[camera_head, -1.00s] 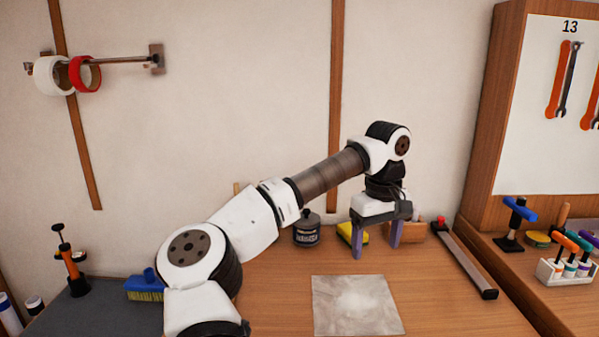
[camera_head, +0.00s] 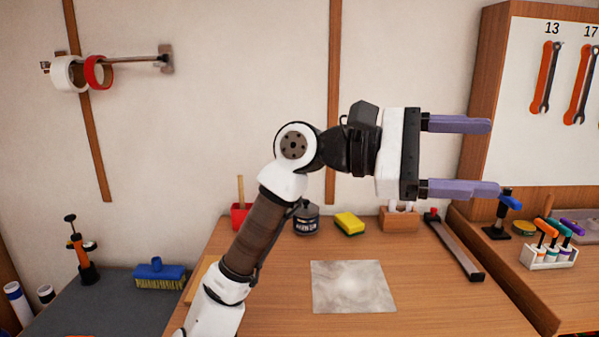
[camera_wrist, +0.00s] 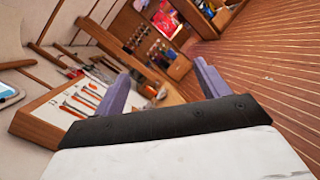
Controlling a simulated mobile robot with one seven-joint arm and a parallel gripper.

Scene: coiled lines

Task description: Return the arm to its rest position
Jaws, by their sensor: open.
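My gripper (camera_head: 465,156) is raised above the wooden bench (camera_head: 420,290) in the head view, turned sideways with its fingers pointing right. Its two purple fingers are wide apart with nothing between them. The wrist view shows the same open fingers of my gripper (camera_wrist: 162,88) against the room, with the tool cabinet side and the wooden floor (camera_wrist: 270,60) beyond. My arm rises from the bottom of the head view and bends at the wrist, clear of the wall.
On the bench lie a grey metal sheet (camera_head: 353,287), a yellow sponge (camera_head: 349,224), a dark jar (camera_head: 306,219) and a long bar (camera_head: 454,247). A wrench board (camera_head: 545,110) stands right of the fingers. A blue brush (camera_head: 160,274) lies left. Tape rolls (camera_head: 70,74) hang on a wall rod.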

